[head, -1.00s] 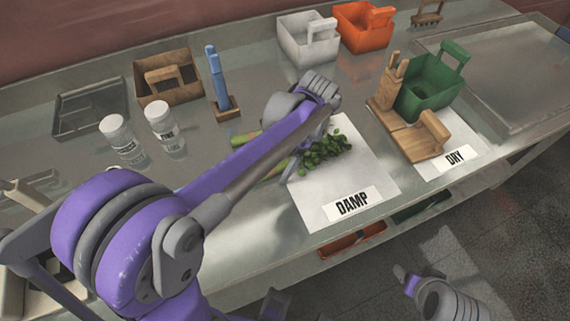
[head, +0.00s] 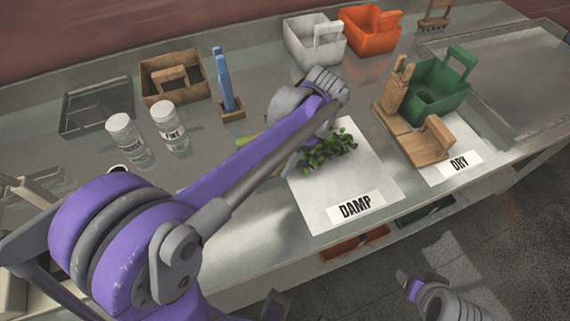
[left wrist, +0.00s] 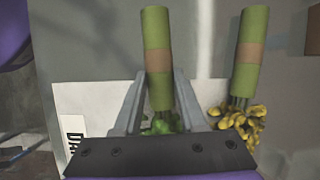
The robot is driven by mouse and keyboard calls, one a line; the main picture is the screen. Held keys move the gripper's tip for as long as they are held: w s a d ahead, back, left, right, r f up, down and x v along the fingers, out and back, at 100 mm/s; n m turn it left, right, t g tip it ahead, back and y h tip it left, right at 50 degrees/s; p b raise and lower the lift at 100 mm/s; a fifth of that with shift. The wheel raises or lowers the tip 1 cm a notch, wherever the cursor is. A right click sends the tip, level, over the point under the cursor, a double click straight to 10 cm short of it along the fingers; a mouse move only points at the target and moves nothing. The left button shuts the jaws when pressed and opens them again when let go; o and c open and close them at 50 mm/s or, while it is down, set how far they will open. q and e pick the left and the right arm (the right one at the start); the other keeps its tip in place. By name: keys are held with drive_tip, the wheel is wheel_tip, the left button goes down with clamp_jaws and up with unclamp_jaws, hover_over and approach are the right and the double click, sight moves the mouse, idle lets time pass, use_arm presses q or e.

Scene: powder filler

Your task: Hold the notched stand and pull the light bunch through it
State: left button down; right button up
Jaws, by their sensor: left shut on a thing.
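The notched stand (head: 395,108) is wooden, with a forked post and a block handle, and stands at the right by the DRY sheet; no gripper is at it. In the left wrist view, my left gripper (left wrist: 159,84) is shut around the banded green stems of a green-leaved bunch (left wrist: 158,48). Its leaves are mostly hidden there. A second bunch (left wrist: 247,45) with yellowish leaves lies beside it, outside the fingers. In the head view, dark green leaves (head: 332,152) show on the DAMP sheet (head: 335,195), and my arm hides the left fingertips.
A green caddy (head: 440,85) stands behind the notched stand. White (head: 312,42) and orange (head: 370,30) caddies stand at the back. Two white jars (head: 170,125), a blue tool in a holder (head: 225,82) and a wooden caddy (head: 175,80) are at left.

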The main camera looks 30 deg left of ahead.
use_arm(q)
wheel_tip(320, 180, up, 8)
drive_tip(key=shift+r, duration=0.15)
idle(0.6)
